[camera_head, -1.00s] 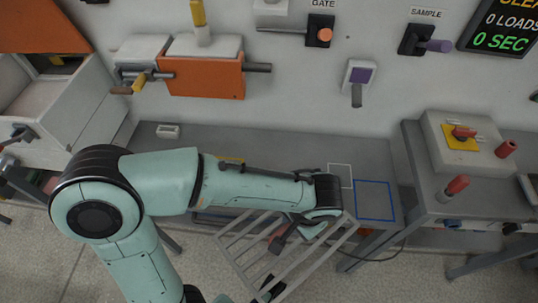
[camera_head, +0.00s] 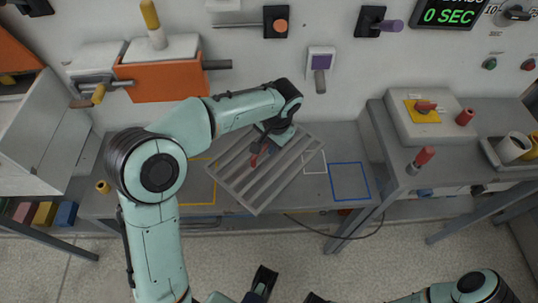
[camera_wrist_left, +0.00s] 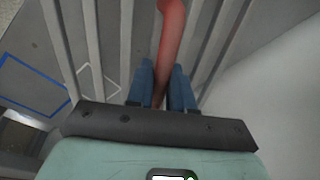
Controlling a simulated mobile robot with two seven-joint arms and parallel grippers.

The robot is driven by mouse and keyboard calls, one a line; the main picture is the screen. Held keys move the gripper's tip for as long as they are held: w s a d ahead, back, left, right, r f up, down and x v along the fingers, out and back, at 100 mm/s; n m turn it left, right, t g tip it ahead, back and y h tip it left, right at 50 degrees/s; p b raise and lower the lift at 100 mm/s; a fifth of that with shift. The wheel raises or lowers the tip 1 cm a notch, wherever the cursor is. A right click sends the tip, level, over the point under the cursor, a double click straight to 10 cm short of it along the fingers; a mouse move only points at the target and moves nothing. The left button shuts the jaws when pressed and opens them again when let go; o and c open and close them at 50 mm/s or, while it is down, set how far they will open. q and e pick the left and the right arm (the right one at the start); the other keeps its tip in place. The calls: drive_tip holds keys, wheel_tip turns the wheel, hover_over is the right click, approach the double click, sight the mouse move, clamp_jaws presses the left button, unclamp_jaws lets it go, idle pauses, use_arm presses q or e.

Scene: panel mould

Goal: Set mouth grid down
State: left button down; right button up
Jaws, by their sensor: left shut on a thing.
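The mouth grid (camera_head: 256,211) is a grey slatted frame with a red handle (camera_head: 258,156). In the head view it lies at an angle over the grey bench, across the space between the yellow outline (camera_head: 214,190) and the white outline (camera_head: 322,165). My left gripper (camera_head: 263,147) is shut on the red handle. In the left wrist view the handle (camera_wrist_left: 171,35) runs between the blue finger pads (camera_wrist_left: 161,88), with slats behind. I cannot tell whether the grid touches the bench.
A blue outline (camera_head: 349,182) on the bench's right part is clear. An orange-fronted unit (camera_head: 160,76) is on the wall behind. A switch box (camera_head: 422,112) stands on the right-hand bench. A cable (camera_head: 330,232) hangs below the bench front.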

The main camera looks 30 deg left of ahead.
sight(269, 157)
use_arm(q)
wheel_tip(269, 157, down, 2)
drive_tip(key=shift+s+d+f, duration=0.1)
drive_tip(key=shift+s+f, duration=0.05)
drive_tip(key=shift+w+f+b, duration=0.2)
drive_tip(key=shift+f+b, duration=0.45)
drive_tip(key=shift+f, duration=1.65)
drive_tip(key=c, duration=1.4)
unclamp_jaws()
drive_tip(key=shift+f, duration=0.2)
drive_tip(key=o, duration=0.4)
drive_tip(key=r, duration=0.4)
drive_tip(key=d+r+p, duration=0.1)
drive_tip(key=r, duration=0.3)
drive_tip(key=d+r+p, duration=0.1)
drive_tip(key=r, duration=0.3)
drive_tip(key=shift+s+r, duration=0.1)
drive_tip(key=shift+s, duration=0.25)
drive_tip(key=shift+d, duration=0.1)
